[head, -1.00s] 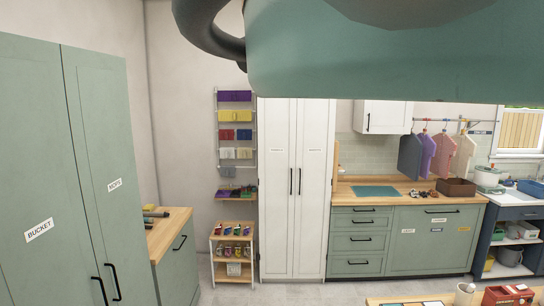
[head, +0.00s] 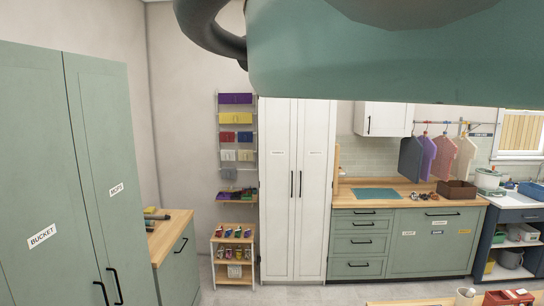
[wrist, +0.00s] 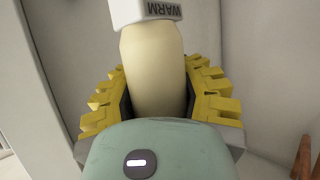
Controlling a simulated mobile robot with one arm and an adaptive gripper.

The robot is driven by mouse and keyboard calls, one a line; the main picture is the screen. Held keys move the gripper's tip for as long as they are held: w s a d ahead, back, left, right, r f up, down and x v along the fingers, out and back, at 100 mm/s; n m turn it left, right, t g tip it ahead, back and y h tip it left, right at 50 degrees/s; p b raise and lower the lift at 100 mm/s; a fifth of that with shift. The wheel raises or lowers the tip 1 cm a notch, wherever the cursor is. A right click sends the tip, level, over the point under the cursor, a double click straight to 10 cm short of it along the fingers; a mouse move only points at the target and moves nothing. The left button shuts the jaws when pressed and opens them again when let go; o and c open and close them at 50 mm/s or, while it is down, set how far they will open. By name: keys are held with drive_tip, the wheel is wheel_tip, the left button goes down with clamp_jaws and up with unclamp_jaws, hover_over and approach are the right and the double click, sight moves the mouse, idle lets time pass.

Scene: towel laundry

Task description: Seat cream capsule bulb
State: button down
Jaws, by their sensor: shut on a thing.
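A cream, capsule-shaped bulb (wrist: 154,65) stands between the yellow ridged fingers of my gripper (wrist: 157,88) in the wrist view. The gripper is shut on it from both sides. A white collar (wrist: 150,12) with the word WARM is at the bulb's end, at the top of the picture and partly cut off. The bulb's lower end is hidden behind the teal gripper body. In the head view neither bulb nor fingers show. I cannot make out a socket for the bulb in either view.
Green cabinets (head: 55,160) marked BUCKET and MOPS stand at left, beside a wood-topped counter (head: 165,240). A tall white cabinet (head: 292,190) and a green drawer counter (head: 405,243) line the back. A wooden surface with a red box (head: 508,298) is at lower right. Grey floor shows between.

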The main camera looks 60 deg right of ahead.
drive_tip(key=shift+a+f+b, duration=0.1)
drive_tip(key=shift+f+b, duration=0.8)
drive_tip(key=shift+b, duration=0.4)
idle(1.4)
drive_tip(key=shift+f+b, duration=0.9)
drive_tip(key=shift+b, duration=0.15)
idle(0.6)
idle(0.3)
drive_tip(key=c, duration=0.5)
unclamp_jaws()
drive_tip(key=shift+c, duration=0.2)
drive_tip(key=shift+s, duration=0.1)
drive_tip(key=shift+s+a+r, duration=0.15)
drive_tip(key=shift+s+r, duration=0.2)
drive_tip(key=shift+s, duration=0.05)
drive_tip(key=shift+v, duration=1)
drive_tip(key=v, duration=0.9)
